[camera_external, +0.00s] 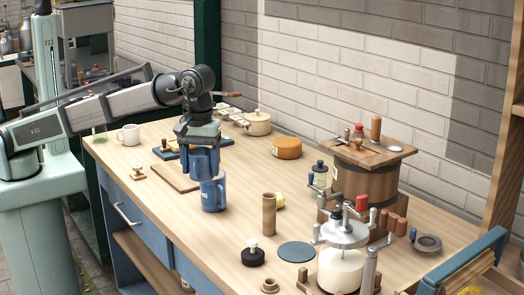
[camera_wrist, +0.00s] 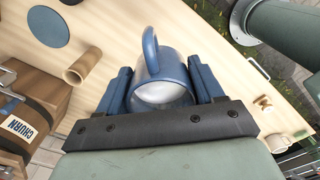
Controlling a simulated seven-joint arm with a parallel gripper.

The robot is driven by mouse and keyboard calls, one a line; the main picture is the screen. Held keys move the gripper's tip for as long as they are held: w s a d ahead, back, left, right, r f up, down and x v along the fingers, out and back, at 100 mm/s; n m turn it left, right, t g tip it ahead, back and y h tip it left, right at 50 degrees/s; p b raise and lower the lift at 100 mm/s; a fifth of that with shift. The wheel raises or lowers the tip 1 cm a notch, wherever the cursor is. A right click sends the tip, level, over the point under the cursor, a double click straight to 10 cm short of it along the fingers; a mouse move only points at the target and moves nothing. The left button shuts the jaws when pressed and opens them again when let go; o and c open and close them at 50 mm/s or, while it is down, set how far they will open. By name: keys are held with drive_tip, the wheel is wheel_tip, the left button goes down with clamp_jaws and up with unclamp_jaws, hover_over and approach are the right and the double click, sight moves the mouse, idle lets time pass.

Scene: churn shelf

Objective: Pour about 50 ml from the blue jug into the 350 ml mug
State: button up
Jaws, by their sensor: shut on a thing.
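The blue jug (camera_external: 213,196) is upright near the middle of the bench. My gripper (camera_external: 203,172) points down and is shut on it. In the wrist view the blue jug (camera_wrist: 147,62) sits between the two blue fingers, its handle facing away from my palm, with white liquid inside. I cannot tell whether its base touches the bench. A white mug (camera_external: 130,135) stands at the far left of the bench, to the left of my gripper; it looks like the 350 ml mug, but no marking is legible.
A wooden board (camera_external: 175,178) and a small stamp (camera_external: 138,172) lie left of the jug. A wooden cylinder (camera_external: 269,215) and a blue disc (camera_external: 297,251) are to the right. The wooden churn (camera_external: 363,190) and a glass-bodied device (camera_external: 341,265) fill the right end.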

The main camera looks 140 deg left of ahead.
drive_tip(key=shift+w+d+f, duration=0.1)
drive_tip(key=shift+d+f, duration=0.4)
drive_tip(key=shift+f, duration=4.15)
drive_tip(key=shift+a, duration=0.15)
drive_tip(key=s+a+r+t+h, duration=0.3)
drive_tip(key=s+t+h, duration=0.1)
drive_tip(key=t+h, duration=0.1)
drive_tip(key=shift+a, duration=0.3)
drive_tip(key=shift+s+a+r+t+h, duration=0.25)
drive_tip(key=shift+s+r+t+h, duration=0.1)
drive_tip(key=shift+t+h, duration=0.3)
drive_tip(key=shift+s+a+r+t+h, duration=0.25)
drive_tip(key=shift+r+t+h, duration=0.15)
drive_tip(key=shift+t, duration=0.35)
drive_tip(key=shift+s+a+r+t+h, duration=0.1)
drive_tip(key=shift+r+t+h, duration=0.15)
drive_tip(key=shift+t+h, duration=0.25)
drive_tip(key=shift+s+a+r+t+h, duration=0.1)
drive_tip(key=shift+r+t+h, duration=0.1)
drive_tip(key=shift+t+h, duration=0.25)
